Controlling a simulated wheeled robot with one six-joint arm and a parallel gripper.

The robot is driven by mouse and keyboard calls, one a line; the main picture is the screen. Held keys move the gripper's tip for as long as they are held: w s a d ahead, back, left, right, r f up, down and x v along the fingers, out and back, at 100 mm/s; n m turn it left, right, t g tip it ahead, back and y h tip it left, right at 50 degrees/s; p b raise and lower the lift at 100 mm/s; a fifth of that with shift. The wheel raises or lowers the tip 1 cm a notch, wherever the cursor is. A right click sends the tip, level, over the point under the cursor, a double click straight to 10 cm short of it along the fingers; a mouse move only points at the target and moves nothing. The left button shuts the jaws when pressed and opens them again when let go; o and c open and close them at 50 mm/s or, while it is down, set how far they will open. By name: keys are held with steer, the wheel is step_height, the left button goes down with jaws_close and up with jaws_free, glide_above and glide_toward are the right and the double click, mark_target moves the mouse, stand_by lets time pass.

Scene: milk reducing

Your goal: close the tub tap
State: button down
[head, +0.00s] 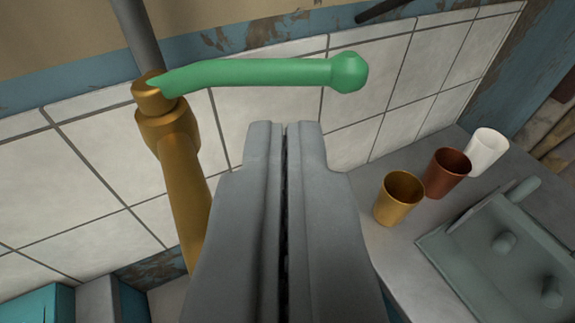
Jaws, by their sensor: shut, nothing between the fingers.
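The tap has a green lever handle (260,73) with a rounded knob at its right end. The lever extends to the right from the top of a brass tap body (181,165), in front of the tiled wall. My gripper (286,126) is shut and empty. Its tips show just below the lever in the picture, to the right of the brass body. I cannot tell whether the tips touch the lever. The lower part of the tap and whatever is under it are hidden behind my gripper.
A grey counter at the right bears a yellow cup (398,200), a brown cup (447,174) and a white cup (487,153). A grey-green tray-like object (470,265) with knobs lies in front of them. A teal object (38,306) shows at the lower left. White tiles (80,190) cover the wall.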

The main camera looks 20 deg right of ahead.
mark_target(285, 78)
steer(key=shift+x, duration=2.9)
